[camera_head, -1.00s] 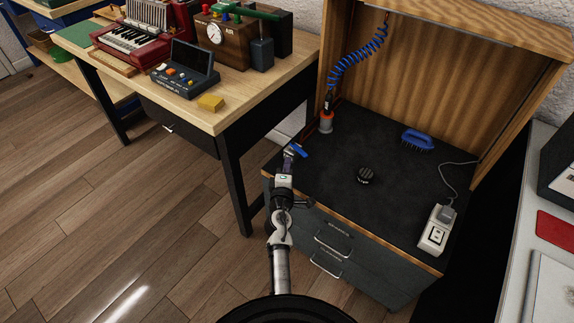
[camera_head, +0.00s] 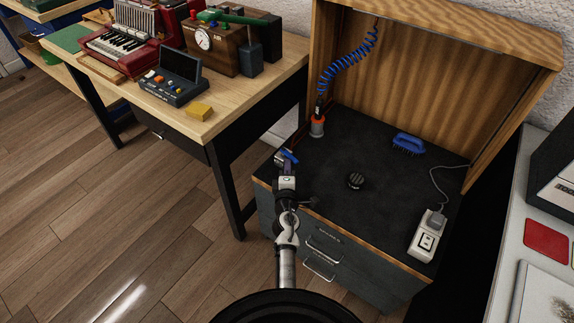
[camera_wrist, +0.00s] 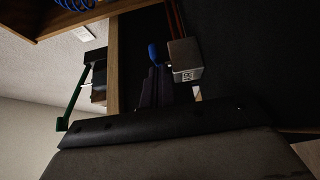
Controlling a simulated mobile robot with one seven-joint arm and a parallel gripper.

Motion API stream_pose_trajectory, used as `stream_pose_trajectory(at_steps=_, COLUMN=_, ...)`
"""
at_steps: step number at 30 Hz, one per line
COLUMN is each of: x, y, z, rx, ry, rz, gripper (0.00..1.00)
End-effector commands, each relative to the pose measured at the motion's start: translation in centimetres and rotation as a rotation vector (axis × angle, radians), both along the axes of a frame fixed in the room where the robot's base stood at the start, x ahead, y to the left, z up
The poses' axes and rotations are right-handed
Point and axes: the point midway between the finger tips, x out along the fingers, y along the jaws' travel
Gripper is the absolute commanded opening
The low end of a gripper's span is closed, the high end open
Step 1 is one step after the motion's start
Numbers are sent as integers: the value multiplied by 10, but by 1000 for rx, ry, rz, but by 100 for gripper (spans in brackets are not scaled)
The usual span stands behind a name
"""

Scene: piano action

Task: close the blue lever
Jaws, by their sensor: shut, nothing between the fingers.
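The blue lever (camera_head: 290,156) is at the left edge of the dark cabinet top, partly hidden by my gripper. In the wrist view the blue lever (camera_wrist: 153,50) shows as a small piece just beyond my fingertips. My gripper (camera_head: 285,159) is at the lever, its fingers shut with nothing between them. In the wrist view the gripper (camera_wrist: 155,70) points at the lever, very close; I cannot tell whether it touches. A grey metal block (camera_wrist: 186,60) with a label sits just right of the lever, with red lines running from it.
On the cabinet top (camera_head: 325,200) are a black knob (camera_head: 356,180), a blue brush (camera_head: 408,143), and a power strip (camera_head: 427,236). A red-and-grey tool (camera_head: 317,125) with a coiled blue hose (camera_head: 347,62) stands at the back left. A workbench (camera_head: 225,115) stands to the left.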

Motion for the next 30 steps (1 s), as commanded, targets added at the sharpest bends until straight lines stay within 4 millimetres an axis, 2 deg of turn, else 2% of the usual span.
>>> stream_pose_trajectory(at_steps=2, x=1, y=-4, z=7, rx=0, ry=2, rz=41, gripper=0)
stream_pose_trajectory(at_steps=7, x=0, y=-9, z=7, rx=5, ry=-4, rz=117, gripper=0)
stream_pose_trajectory(at_steps=12, x=4, y=-20, z=3, rx=6, ry=-5, rz=122, gripper=0)
stream_pose_trajectory(at_steps=30, x=4, y=-17, z=1, rx=4, ry=-5, rz=121, gripper=0)
